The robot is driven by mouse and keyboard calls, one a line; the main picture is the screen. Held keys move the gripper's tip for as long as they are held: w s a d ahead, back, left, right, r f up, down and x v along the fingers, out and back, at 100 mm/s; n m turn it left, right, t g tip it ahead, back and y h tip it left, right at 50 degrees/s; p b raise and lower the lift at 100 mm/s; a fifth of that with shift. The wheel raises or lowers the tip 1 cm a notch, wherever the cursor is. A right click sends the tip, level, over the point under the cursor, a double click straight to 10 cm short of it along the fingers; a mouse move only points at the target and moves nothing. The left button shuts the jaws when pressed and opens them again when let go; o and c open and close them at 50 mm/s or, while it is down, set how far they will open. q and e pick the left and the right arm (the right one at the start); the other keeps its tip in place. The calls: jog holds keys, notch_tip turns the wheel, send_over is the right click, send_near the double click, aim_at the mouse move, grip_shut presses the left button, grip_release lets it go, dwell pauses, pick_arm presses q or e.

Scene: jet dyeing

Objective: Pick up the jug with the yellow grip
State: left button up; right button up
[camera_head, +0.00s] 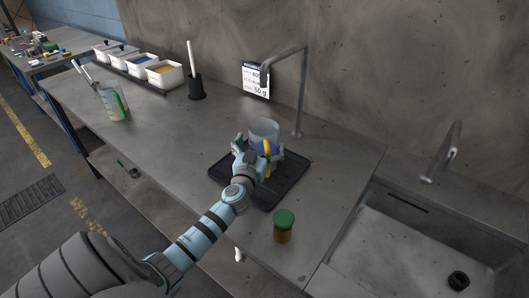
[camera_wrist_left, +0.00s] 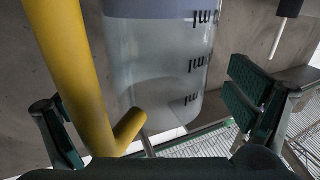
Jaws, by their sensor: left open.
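The clear jug (camera_head: 263,128) with the yellow grip (camera_head: 267,147) stands on the black tray (camera_head: 293,183) in the head view. My left gripper (camera_head: 259,151) is at the jug's near side, with its fingers spread. In the left wrist view, the jug body (camera_wrist_left: 155,65) with its volume marks fills the middle, and the yellow grip (camera_wrist_left: 68,65) runs down on the left. Both lie between the open fingers of my left gripper (camera_wrist_left: 150,112), with the grip nearer the left finger. I see no clear closing contact. My right gripper is not in view.
A green-lidded jar (camera_head: 284,227) stands near the counter's front edge. A tap (camera_head: 300,95) rises behind the tray, and a sink (camera_head: 400,250) is at right. A beaker (camera_head: 113,102), white bins (camera_head: 163,74) and a black holder (camera_head: 196,88) stand left. The counter between is clear.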

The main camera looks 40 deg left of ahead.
pick_arm(q)
jog(key=c, duration=2.1)
jog(key=shift+r, duration=0.1)
jog(key=shift+r, duration=0.1)
